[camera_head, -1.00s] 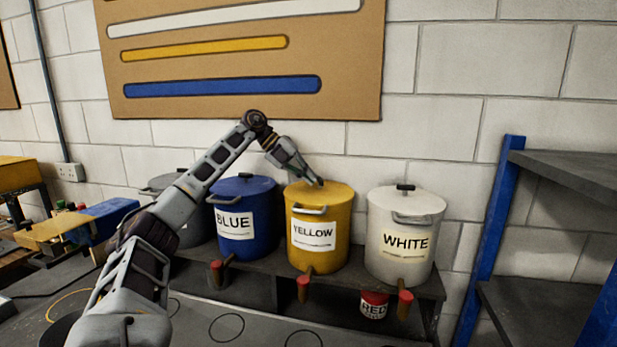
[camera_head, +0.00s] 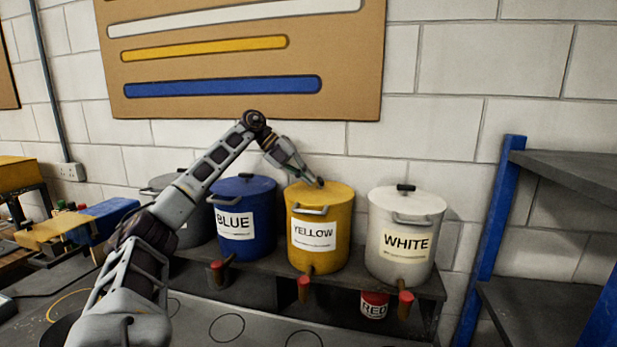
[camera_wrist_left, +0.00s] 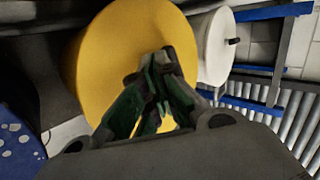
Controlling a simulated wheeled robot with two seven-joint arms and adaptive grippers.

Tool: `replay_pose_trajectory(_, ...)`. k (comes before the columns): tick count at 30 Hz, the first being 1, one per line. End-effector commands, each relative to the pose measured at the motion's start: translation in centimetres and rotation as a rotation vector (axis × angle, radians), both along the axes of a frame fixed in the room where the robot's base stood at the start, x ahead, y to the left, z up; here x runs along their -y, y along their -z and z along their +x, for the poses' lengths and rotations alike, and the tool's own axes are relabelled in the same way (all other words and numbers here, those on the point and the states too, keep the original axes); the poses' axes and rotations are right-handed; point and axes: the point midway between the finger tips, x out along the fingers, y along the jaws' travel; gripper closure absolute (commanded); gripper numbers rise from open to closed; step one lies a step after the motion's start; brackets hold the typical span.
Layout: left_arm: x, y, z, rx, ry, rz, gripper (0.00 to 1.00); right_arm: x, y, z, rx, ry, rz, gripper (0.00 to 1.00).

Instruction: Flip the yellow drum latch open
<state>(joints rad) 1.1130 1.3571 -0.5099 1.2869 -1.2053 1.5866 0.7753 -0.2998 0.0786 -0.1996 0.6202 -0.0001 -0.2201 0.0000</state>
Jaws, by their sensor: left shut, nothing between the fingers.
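The yellow drum (camera_head: 319,237) stands upright on a dark shelf between the blue and white drums, with a "YELLOW" label on its front. Its latch, a grey metal bar (camera_head: 310,211), shows at the upper front, just below the lid rim. My left gripper (camera_head: 320,183) is shut and empty, its tips at the top of the yellow lid. In the left wrist view the shut fingers (camera_wrist_left: 157,62) are in front of the yellow lid (camera_wrist_left: 100,60) and hide part of it. I cannot tell whether they touch it. My right gripper is not in view.
The blue drum (camera_head: 242,215) stands close on the left and the white drum (camera_head: 404,245) on the right. Red-tipped taps (camera_head: 304,283) stick out below the drums. A small red can (camera_head: 374,304) sits beneath. A blue-framed rack (camera_head: 488,240) stands at right.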

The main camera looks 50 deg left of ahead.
Motion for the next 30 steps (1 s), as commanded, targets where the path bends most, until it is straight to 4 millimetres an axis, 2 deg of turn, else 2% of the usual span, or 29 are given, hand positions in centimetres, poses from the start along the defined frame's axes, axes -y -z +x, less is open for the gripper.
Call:
replay_pose_trajectory(10, -0.83, -0.02, -0.57, -0.001, -0.001, -0.001, 1.00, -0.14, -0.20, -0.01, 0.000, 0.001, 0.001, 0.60)
replay_pose_trajectory(30, -1.12, -0.07, -0.79, 0.000, 0.001, 0.000, 1.00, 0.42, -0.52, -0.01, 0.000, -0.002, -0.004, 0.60)
